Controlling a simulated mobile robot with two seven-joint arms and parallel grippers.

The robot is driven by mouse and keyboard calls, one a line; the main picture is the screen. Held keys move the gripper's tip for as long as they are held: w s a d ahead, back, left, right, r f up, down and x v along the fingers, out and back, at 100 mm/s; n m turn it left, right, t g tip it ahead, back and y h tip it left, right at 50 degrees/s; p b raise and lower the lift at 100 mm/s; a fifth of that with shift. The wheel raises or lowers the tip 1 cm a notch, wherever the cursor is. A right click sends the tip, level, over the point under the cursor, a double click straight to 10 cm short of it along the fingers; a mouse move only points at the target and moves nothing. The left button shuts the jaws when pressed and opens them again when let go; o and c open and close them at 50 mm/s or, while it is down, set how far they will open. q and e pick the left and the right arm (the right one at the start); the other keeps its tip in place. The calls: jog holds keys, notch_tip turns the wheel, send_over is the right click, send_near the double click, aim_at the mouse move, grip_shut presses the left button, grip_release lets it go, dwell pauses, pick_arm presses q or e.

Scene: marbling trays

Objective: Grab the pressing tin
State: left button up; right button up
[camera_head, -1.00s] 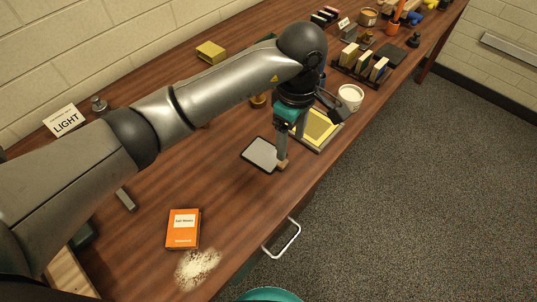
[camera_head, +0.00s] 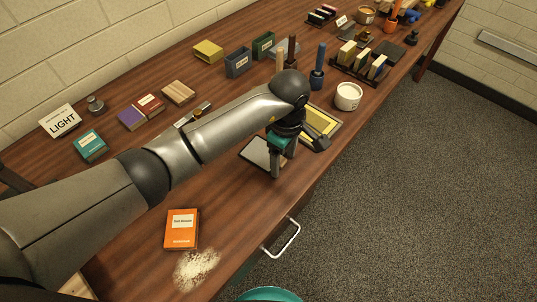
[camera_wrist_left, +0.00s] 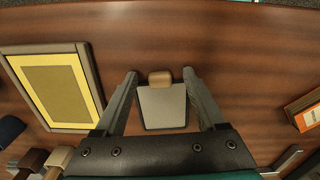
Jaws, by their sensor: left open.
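The pressing tin appears to be the flat grey plate (camera_head: 256,151) with a dark edge, lying on the table in the head view. In the left wrist view the grey plate (camera_wrist_left: 163,108) has a wooden grip (camera_wrist_left: 160,78) at its far end. My left gripper (camera_head: 282,166) is over the plate's right end and hides the grip in the head view. In the left wrist view the open fingers (camera_wrist_left: 160,74) stand on either side of the plate and grip, with gaps showing. My right gripper is not in view.
A yellow framed tray (camera_head: 325,121) lies just beyond my gripper, with a white tub (camera_head: 348,96) behind it. An orange box (camera_head: 182,229) and spilled pale powder (camera_head: 196,269) are at the front. Books and small boxes line the wall side.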

pick_arm(q)
grip_shut()
dwell(0.4)
jog(key=shift+r, duration=0.1)
